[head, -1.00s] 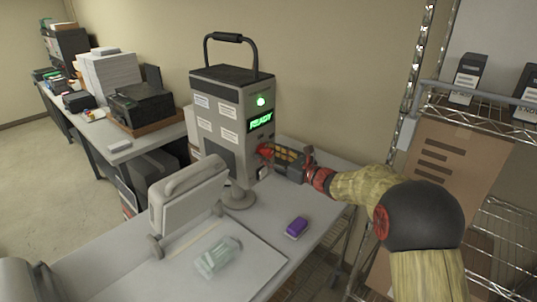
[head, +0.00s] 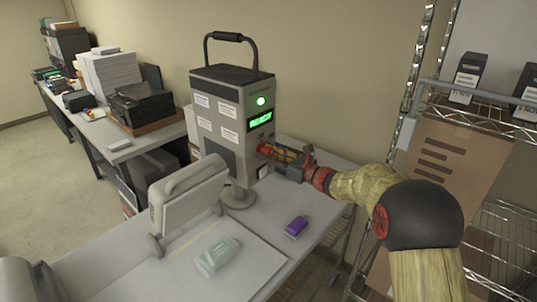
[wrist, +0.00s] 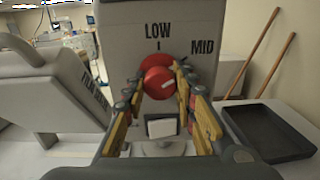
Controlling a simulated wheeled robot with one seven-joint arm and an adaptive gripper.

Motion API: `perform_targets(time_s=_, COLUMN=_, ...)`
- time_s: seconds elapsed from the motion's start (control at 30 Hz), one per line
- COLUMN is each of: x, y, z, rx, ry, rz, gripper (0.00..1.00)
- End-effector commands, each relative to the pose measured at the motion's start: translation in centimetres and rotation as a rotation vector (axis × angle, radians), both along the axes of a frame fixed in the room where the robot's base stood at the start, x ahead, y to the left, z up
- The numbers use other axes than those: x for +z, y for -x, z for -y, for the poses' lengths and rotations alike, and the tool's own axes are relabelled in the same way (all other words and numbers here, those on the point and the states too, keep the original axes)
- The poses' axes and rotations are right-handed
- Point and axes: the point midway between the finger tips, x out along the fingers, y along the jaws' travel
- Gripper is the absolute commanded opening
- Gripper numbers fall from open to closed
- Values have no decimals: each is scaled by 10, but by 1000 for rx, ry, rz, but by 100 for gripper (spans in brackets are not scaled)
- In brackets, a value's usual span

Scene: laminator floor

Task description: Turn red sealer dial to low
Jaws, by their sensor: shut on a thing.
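The red sealer dial (wrist: 160,80) is on the grey machine face in the wrist view, below the printed LOW label and its tick, with MID to the upper right. The dial's white mark is on its right side and slants up to the right, away from the LOW tick. My gripper (wrist: 163,92) is shut on the dial, with a yellow-padded finger on each side. In the head view my gripper (head: 270,150) meets the right face of the grey sealer (head: 215,120), just under the green READY display (head: 261,119). The dial is mostly hidden there.
A white square button or plate (wrist: 162,128) is below the dial. A dark tray (wrist: 268,133) lies on the bench to the right. A purple block (head: 297,226) and a pale translucent object (head: 218,255) lie on the bench. A wire rack (head: 500,120) stands at right.

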Motion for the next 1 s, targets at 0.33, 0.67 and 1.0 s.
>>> perform_targets(time_s=0.33, x=-2, y=0, z=0, rx=-1, ry=21, rz=27, gripper=2)
perform_targets(time_s=0.67, x=-6, y=-1, z=1, rx=-1, ry=145, rz=189, gripper=2)
perform_targets(time_s=1.0, x=-7, y=-1, z=1, rx=-1, ry=342, rz=442, gripper=2)
